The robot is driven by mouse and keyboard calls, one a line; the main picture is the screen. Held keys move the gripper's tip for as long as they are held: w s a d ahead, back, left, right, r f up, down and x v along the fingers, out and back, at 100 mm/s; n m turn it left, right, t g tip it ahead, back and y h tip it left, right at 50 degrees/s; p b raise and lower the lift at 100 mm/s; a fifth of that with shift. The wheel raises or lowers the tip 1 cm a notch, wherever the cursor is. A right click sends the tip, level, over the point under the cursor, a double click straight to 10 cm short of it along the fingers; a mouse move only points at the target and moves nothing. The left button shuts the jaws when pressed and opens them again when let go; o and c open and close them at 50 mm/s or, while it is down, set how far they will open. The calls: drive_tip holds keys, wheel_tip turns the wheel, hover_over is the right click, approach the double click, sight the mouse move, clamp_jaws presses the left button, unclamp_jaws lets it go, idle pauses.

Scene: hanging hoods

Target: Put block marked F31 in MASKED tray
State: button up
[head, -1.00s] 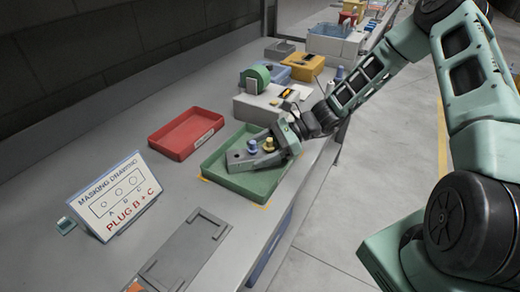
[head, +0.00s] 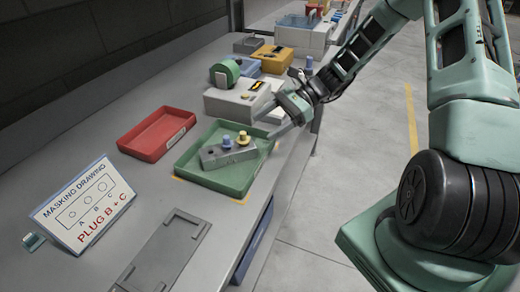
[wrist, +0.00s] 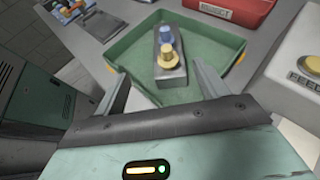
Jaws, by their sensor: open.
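The grey block (head: 213,158) lies inside the green tray (head: 183,168), with a blue plug (head: 227,143) and a yellow plug (head: 243,138) standing in its top. No F31 mark is readable on it, and no label shows on the green tray. In the wrist view the block (wrist: 170,78) sits ahead of the fingers, apart from them, on the floor of the green tray (wrist: 125,55). My gripper (head: 271,120) is open and empty at the tray's right rim. In the wrist view its fingers (wrist: 164,92) stand wide apart.
A red tray (head: 157,135) lies left of the green one. A sign (head: 84,205) reads "MASKING DRAWING, PLUG B + C". A grey fixture plate (head: 165,250) lies in front. A grey box with a green roll (head: 226,75) and other boxes stand behind. The floor aisle is at right.

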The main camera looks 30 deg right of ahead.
drive_tip(key=s+a+r+n+g+h, duration=0.35)
drive_tip(key=s+a+n, duration=0.4)
drive_tip(key=a, duration=0.25)
drive_tip(key=s+a+r+n+t+h, duration=0.1)
drive_tip(key=s+a+n+h, duration=0.3)
drive_tip(key=s+n, duration=0.5)
drive_tip(key=s+a+r+n+t+h, duration=0.1)
drive_tip(key=s+a+r+n+h, duration=0.3)
drive_tip(key=s+n, duration=0.4)
drive_tip(key=shift+s+n+h, duration=0.4)
drive_tip(key=shift+n+h, duration=0.05)
drive_tip(key=shift+n, duration=0.6)
drive_tip(key=shift+a+r, duration=0.1)
